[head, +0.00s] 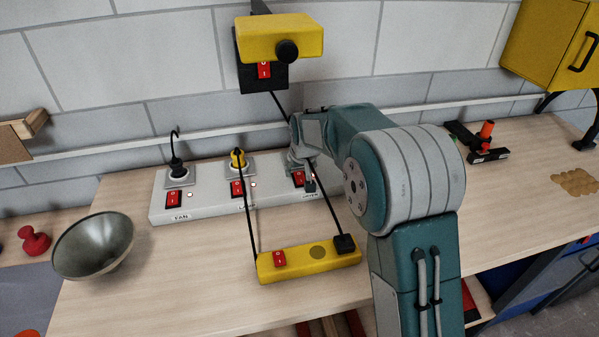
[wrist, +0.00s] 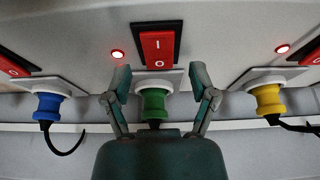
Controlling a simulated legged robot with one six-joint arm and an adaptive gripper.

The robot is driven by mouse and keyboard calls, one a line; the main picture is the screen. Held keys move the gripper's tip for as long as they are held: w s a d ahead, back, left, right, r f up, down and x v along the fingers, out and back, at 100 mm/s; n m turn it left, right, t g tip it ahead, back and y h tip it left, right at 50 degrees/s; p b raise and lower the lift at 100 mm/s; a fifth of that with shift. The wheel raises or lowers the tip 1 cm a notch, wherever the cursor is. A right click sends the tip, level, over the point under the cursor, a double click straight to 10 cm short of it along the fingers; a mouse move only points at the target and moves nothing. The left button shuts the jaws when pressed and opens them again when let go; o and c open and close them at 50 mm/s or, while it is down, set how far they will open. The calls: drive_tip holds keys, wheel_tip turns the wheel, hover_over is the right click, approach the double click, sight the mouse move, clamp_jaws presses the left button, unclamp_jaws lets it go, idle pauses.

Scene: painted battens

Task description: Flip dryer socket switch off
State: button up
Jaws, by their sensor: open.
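A pale grey socket strip (head: 210,208) lies on the workbench against the wall, with red rocker switches along its front. The dryer switch (head: 298,178) is at its right part, partly covered by my gripper (head: 303,172); the label below is hard to read. In the wrist view a red rocker switch (wrist: 158,49) shows large, with a lit red lamp (wrist: 117,53) beside it. My gripper (wrist: 160,82) is open, its fingers on either side of a green plug (wrist: 153,102), just short of that switch. I cannot tell whether they touch anything.
Fan switch (head: 173,199) and lamp switch (head: 237,188) sit to the left. Blue (wrist: 48,105) and yellow (wrist: 268,101) plugs flank the green one. A yellow switch box (head: 310,261) lies in front; another yellow block (head: 280,38) is above. A metal bowl (head: 92,243) stands left.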

drive_tip(key=shift+w+f, duration=0.2)
drive_tip(key=shift+f, duration=0.4)
clamp_jaws()
drive_tip(key=shift+w, duration=0.1)
drive_tip(key=shift+w+f+g, duration=0.1)
drive_tip(key=shift+w+g, duration=0.05)
drive_tip(key=shift+g, duration=1.25)
drive_tip(key=shift+h, duration=0.3)
